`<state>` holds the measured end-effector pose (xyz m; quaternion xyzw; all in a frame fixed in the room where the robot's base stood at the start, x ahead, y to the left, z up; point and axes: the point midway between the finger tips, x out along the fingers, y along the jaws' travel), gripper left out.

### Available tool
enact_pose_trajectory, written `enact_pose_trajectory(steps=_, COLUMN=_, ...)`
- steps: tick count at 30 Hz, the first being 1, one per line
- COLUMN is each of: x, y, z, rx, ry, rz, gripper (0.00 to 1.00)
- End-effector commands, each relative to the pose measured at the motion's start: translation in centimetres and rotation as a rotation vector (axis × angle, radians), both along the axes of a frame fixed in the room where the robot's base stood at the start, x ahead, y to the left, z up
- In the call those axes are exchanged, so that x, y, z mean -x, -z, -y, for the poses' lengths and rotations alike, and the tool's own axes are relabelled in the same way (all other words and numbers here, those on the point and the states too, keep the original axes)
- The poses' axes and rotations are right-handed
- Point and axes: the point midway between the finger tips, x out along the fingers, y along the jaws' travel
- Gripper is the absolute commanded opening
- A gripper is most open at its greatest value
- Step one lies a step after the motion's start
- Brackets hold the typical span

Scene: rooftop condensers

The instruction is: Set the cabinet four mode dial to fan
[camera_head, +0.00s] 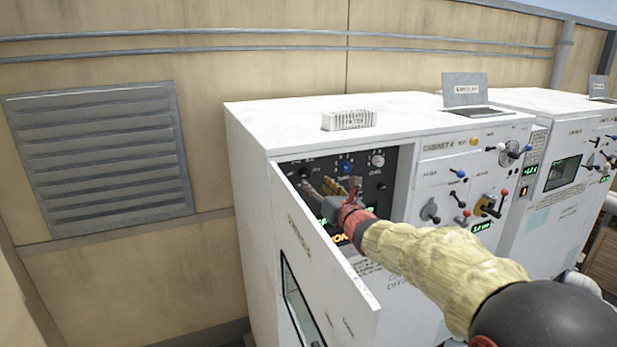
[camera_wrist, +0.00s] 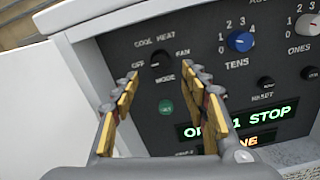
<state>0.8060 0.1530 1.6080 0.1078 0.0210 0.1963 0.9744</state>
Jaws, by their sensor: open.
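Cabinet four (camera_head: 438,147) is the white unit labelled CABINET 4, with its left door (camera_head: 335,275) swung open on a black panel. In the wrist view the black mode dial (camera_wrist: 160,58) sits among OFF, COOL, HEAT and FAN, with MODE printed below it. I cannot tell which label its pointer faces. It also shows small in the head view (camera_head: 304,172). My gripper (camera_wrist: 163,76) is open and empty, with yellow-padded fingers pointing at the panel. The dial appears between and just beyond the fingertips; contact is not visible.
Right of the mode dial are a blue TENS dial (camera_wrist: 240,40) and a white ONES dial (camera_wrist: 307,24). A green button (camera_wrist: 166,106) lies below, near the left finger. A lit display (camera_wrist: 250,115) is partly hidden by the right finger. The open door bounds the left.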

Motion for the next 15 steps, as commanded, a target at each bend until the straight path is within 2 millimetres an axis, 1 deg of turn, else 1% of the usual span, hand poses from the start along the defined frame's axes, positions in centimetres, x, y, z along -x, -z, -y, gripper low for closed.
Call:
enact_pose_trajectory(steps=9, x=-4.0, y=-0.2, z=-1.7, rx=-0.002, ry=0.000, rz=-0.002, gripper=0.45)
enact_pose_trajectory(steps=15, x=-5.7, y=-0.1, z=-2.4, rx=-0.002, ry=0.002, rz=-0.002, gripper=0.45)
